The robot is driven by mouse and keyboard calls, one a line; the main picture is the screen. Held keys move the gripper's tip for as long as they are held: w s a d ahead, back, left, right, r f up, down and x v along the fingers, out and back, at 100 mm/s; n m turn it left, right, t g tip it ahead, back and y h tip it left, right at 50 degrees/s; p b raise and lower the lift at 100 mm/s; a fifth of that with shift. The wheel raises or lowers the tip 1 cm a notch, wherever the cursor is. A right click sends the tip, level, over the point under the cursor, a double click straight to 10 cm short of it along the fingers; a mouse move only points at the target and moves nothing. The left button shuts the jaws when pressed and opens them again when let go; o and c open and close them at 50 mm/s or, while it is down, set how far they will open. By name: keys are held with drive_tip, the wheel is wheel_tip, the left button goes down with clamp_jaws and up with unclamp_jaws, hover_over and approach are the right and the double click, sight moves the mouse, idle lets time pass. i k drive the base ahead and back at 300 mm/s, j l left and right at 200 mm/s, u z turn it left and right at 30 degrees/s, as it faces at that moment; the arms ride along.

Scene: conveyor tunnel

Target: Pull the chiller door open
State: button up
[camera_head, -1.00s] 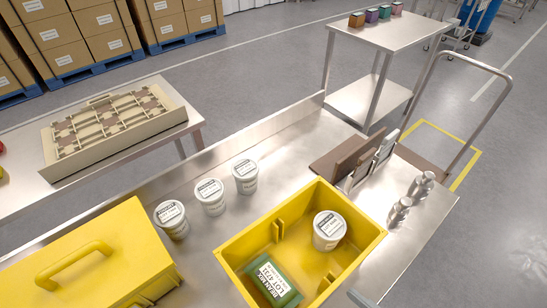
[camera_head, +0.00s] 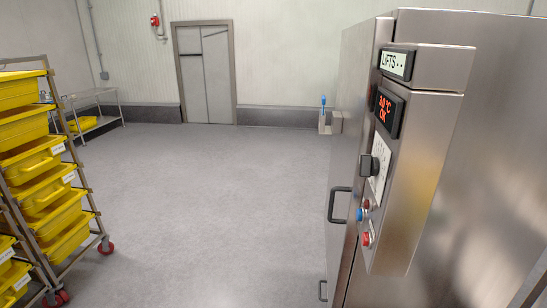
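The chiller (camera_head: 480,150) is a tall stainless steel cabinet filling the right side of the head view. Its front, with the chiller door (camera_head: 350,120), faces left and shows only at a steep angle. A dark bar handle (camera_head: 333,205) stands out from the door's front. A second, smaller handle (camera_head: 322,291) shows lower down, near the bottom edge. The door looks flush with the cabinet, but the angle hides most of its face. My gripper is not in view.
A control box with a red temperature display (camera_head: 388,109), a knob (camera_head: 369,165) and buttons (camera_head: 366,238) juts from the chiller. A wheeled rack (camera_head: 85,205) of yellow crates stands left. Grey floor (camera_head: 215,210) between them is clear. A closed door (camera_head: 206,75) is in the back wall.

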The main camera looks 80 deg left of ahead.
sight(360, 76)
drive_tip(key=u, duration=1.6)
